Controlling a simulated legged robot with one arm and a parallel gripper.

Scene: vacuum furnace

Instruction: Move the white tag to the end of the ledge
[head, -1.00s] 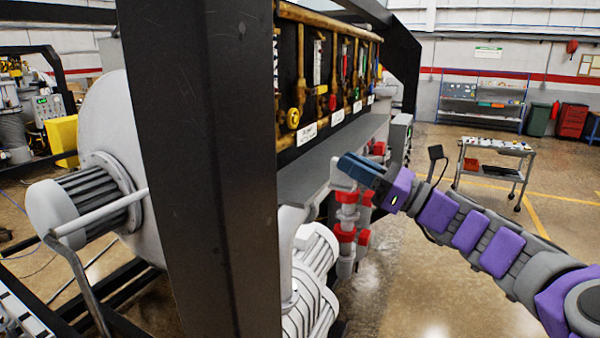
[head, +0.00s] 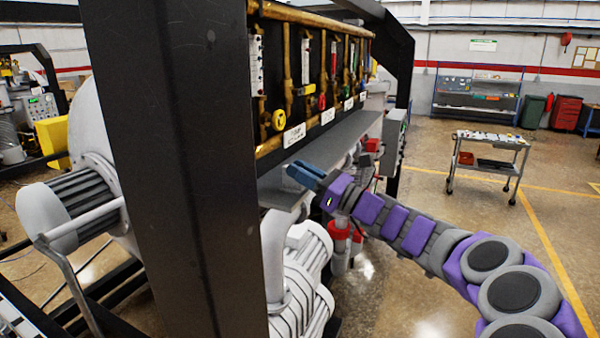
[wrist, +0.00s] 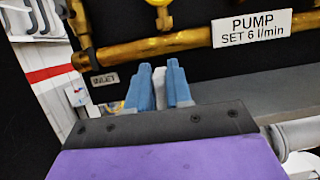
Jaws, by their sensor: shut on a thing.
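My gripper (head: 304,174) is at the front edge of the grey ledge (head: 335,138), toward its near end in the head view. In the wrist view, the two blue fingers of my gripper (wrist: 159,72) are shut on a pale, upright piece, the white tag (wrist: 160,88). Only a narrow edge of the tag shows between the fingers, and its face is hidden. The ledge (wrist: 265,98) also runs to the right of the fingers in the wrist view. I cannot tell whether the tag touches the ledge.
A black panel with brass pipes and flow tubes stands behind the ledge, with a PUMP label (wrist: 252,27) and an INLET label (wrist: 104,79). A dark post (head: 180,150) stands left of the ledge. White pump housings (head: 300,265) lie below. A cart (head: 488,150) stands on open floor.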

